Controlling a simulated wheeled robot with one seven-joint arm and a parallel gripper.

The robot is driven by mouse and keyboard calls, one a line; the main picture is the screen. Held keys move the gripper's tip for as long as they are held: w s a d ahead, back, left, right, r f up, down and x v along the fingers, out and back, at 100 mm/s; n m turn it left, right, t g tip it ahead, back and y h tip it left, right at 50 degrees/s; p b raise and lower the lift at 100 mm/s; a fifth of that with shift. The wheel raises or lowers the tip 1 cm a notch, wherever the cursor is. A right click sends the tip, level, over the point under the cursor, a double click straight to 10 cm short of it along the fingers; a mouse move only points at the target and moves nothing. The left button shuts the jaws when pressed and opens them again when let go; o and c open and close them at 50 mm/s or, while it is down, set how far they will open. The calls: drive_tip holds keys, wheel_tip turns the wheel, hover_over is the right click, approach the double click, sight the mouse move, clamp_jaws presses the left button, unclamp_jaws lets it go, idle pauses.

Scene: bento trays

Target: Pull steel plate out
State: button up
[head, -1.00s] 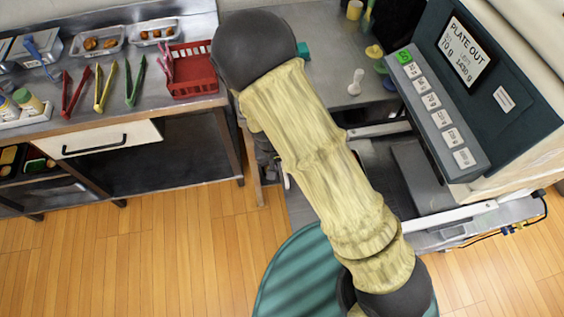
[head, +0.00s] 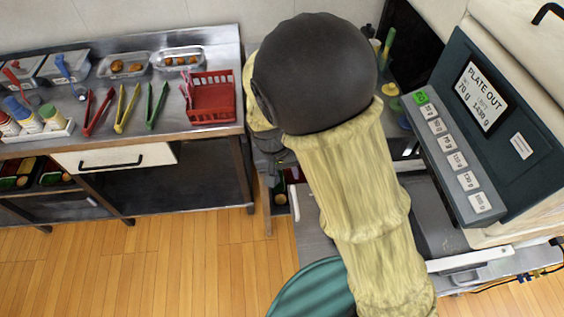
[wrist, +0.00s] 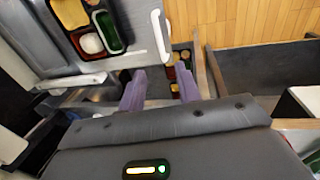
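In the wrist view, my gripper (wrist: 161,92) has its two purple fingers spread apart, with nothing held between them. A grey metal surface (wrist: 40,40), likely the steel plate, lies at the upper left beyond the fingers. A bento tray (wrist: 109,50) with rice and other food sits on it. In the head view, a grey slab (head: 432,215) shows below the weighing machine, partly behind my arm. I cannot tell for sure which surface is the steel plate. The machine's display (head: 483,95) reads "PLATE OUT". My arm hides most of my gripper in the head view.
A white rail (wrist: 160,36) stands close beyond the fingers. More food containers (wrist: 183,62) lie lower down behind them. A steel counter (head: 60,148) at left bears tongs, bottles and a red basket (head: 212,104). Open wooden floor (head: 150,265) lies in front.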

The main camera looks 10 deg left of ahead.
drive_tip(key=r, duration=0.4)
drive_tip(key=shift+s+a+r, duration=0.1)
drive_tip(key=shift+s+a, duration=0.05)
drive_tip(key=shift+a, duration=0.25)
drive_tip(key=shift+d, duration=0.1)
drive_tip(key=s+d+r+m+t+y+p, duration=0.1)
drive_tip(key=d+r, duration=0.3)
drive_tip(key=d, duration=0.8)
drive_tip(key=s+d+r+m+y+p, duration=0.1)
drive_tip(key=d+r+m+p, duration=0.1)
drive_tip(key=d, duration=1.1)
drive_tip(key=shift+s+d+r+m+t+p, duration=0.2)
drive_tip(key=shift+d+r+m+t+p, duration=0.15)
drive_tip(key=shift+r+m, duration=0.4)
